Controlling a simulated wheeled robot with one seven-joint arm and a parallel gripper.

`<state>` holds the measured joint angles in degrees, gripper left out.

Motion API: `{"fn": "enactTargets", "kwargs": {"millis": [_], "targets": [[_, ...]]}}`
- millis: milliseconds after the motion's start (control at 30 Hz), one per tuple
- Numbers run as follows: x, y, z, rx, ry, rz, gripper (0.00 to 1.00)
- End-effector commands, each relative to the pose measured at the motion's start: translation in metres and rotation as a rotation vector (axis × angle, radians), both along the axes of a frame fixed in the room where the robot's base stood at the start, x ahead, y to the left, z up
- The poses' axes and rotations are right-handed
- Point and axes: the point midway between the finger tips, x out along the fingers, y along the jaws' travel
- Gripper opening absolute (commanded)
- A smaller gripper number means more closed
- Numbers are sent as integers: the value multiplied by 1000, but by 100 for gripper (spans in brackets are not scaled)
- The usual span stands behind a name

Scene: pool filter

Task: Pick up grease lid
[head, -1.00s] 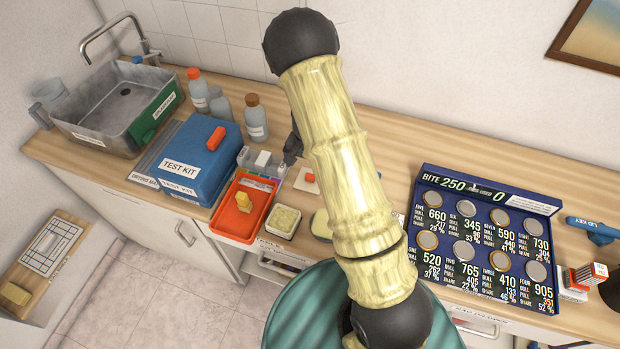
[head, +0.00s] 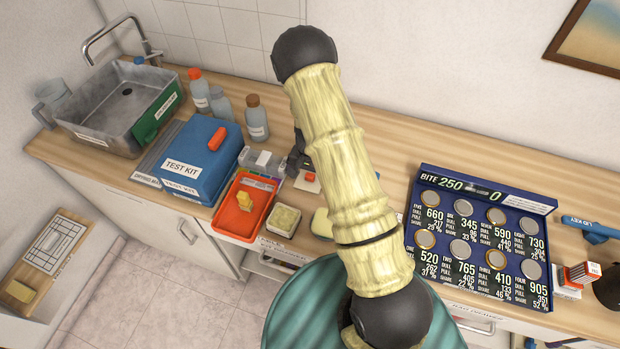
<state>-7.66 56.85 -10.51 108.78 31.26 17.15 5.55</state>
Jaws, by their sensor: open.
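A small square tub (head: 284,220) with pale yellow, grease-like content stands on the counter, right of the orange tray. A pale yellow lid-like piece (head: 321,223) lies just to its right, partly hidden behind my arm; I take it for the grease lid, but its label cannot be read. My gripper (head: 297,162) shows as a dark shape at the left edge of my arm, above and behind the tub and apart from the lid-like piece. It is open and looks empty. Its fingertips are small and partly hidden by the arm.
The orange tray (head: 226,222) holds a yellow block (head: 245,202). The blue test kit (head: 200,160), several bottles (head: 256,118) and a sink (head: 95,122) stand left. A blue board of round discs (head: 470,285) fills the right. A small red-topped piece (head: 310,177) lies near the gripper.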

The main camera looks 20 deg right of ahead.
Motion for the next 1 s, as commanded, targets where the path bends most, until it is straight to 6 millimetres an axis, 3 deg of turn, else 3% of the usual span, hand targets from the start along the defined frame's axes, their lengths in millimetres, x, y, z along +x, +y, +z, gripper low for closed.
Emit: {"fn": "enactTargets", "kwargs": {"millis": [333, 567, 1000], "targets": [[0, 0, 0, 0, 0, 0, 100], [0, 0, 0, 0, 0, 0, 55], [0, 0, 9, -1, -1, 2, 54]]}}
